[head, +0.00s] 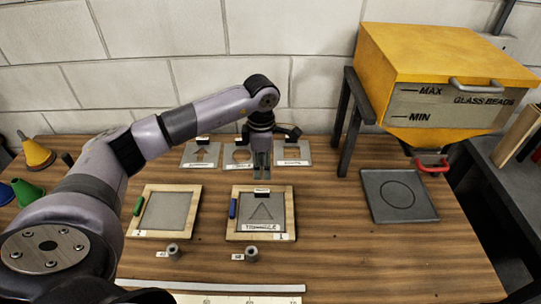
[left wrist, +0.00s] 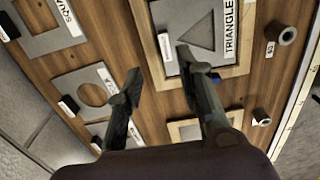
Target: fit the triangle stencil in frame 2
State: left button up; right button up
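The triangle stencil (head: 262,212) is a grey plate with a triangular cut-out. It lies in the right wooden frame (head: 290,215), marked 1, which has a blue latch (head: 232,208). Frame 2 (head: 143,232), to its left, has a green latch (head: 138,205) and shows a plain grey inside with no stencil. My left gripper (head: 262,172) points down above the back edge of frame 1. In the left wrist view its fingers (left wrist: 160,65) are apart with nothing between them, and the triangle stencil (left wrist: 180,50) is beyond them. My right gripper is not in view.
Arrow (head: 200,165), circle (head: 230,160) and square (head: 292,162) stencil plates lie along the back. Two grey cylinders (head: 251,253) stand in front of the frames. A dark plate (head: 398,215) with a circle lies right, before the yellow glass bead hopper (head: 440,62). The front right tabletop is clear.

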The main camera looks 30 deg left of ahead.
aim_at(262, 190)
pick_arm(q)
jog(key=shift+s+f+b, duration=0.7)
jog(key=shift+f, duration=0.2)
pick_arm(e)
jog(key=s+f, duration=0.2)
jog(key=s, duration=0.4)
pick_arm(q)
jog(key=f+b, duration=0.4)
jog(key=f, duration=0.2)
jog(key=shift+w+f, duration=0.2)
jog(key=shift+f+b, duration=0.3)
jog(key=shift+f, duration=0.05)
jog(key=shift+w+f+b, duration=0.1)
jog(key=shift+f+b, duration=0.2)
jog(key=shift+f, duration=0.05)
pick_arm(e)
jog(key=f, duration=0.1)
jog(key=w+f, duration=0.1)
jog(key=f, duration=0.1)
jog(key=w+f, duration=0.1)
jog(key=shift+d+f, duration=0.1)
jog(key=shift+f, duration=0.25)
pick_arm(q)
jog(key=shift+c, duration=0.2)
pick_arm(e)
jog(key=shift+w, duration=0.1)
pick_arm(q)
grip_shut()
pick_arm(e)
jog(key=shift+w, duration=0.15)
